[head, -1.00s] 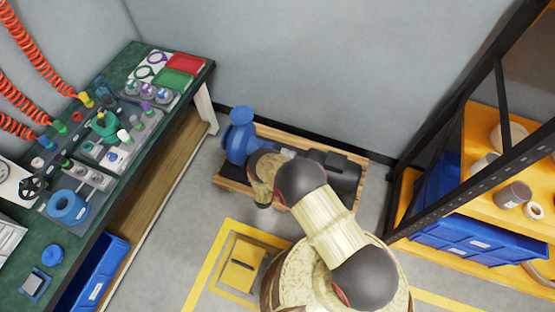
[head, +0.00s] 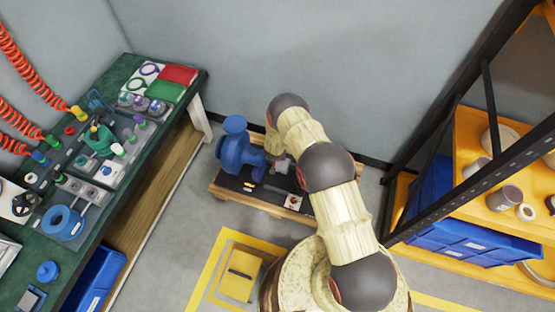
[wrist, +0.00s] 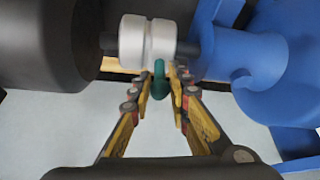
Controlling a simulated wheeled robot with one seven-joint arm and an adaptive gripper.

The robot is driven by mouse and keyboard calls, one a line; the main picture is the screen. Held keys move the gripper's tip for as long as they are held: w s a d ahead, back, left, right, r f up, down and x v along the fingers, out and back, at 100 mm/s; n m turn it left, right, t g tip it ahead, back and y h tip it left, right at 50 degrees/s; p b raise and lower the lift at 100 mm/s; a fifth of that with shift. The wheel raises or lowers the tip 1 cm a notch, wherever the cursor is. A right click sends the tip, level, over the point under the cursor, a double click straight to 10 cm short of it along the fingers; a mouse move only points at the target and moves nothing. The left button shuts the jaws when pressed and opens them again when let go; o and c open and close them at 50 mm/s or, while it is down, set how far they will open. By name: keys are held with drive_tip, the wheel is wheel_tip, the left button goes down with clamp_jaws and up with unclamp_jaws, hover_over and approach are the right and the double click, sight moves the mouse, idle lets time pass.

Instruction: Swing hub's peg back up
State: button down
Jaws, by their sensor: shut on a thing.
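The hub (wrist: 147,42) is a pale grey ringed coupling on a shaft between the dark motor (wrist: 45,45) and the blue pump (wrist: 235,55) in the wrist view. Its green peg (wrist: 159,82) points down from the hub toward my gripper. My gripper (wrist: 162,90), with yellow and black fingers, is shut on the peg, one finger on each side. In the head view the blue pump (head: 240,150) stands on the pallet, and my arm hides most of the motor and the gripper's fingers.
The wooden pallet (head: 246,199) stands on the floor by the grey wall. A green workbench (head: 130,75) with fittings is at left. A dark-framed rack with yellow shelves (head: 480,130) and blue bins (head: 460,238) is at right. A yellow floor square (head: 238,280) lies in front.

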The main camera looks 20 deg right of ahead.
drive_tip(key=shift+w+d, duration=0.2)
drive_tip(key=shift+w, duration=0.2)
idle(0.3)
drive_tip(key=c, duration=1.8)
unclamp_jaws()
drive_tip(key=shift+g, duration=0.3)
drive_tip(key=shift+c, duration=0.2)
drive_tip(key=v, duration=1.2)
drive_tip(key=shift+d, duration=0.25)
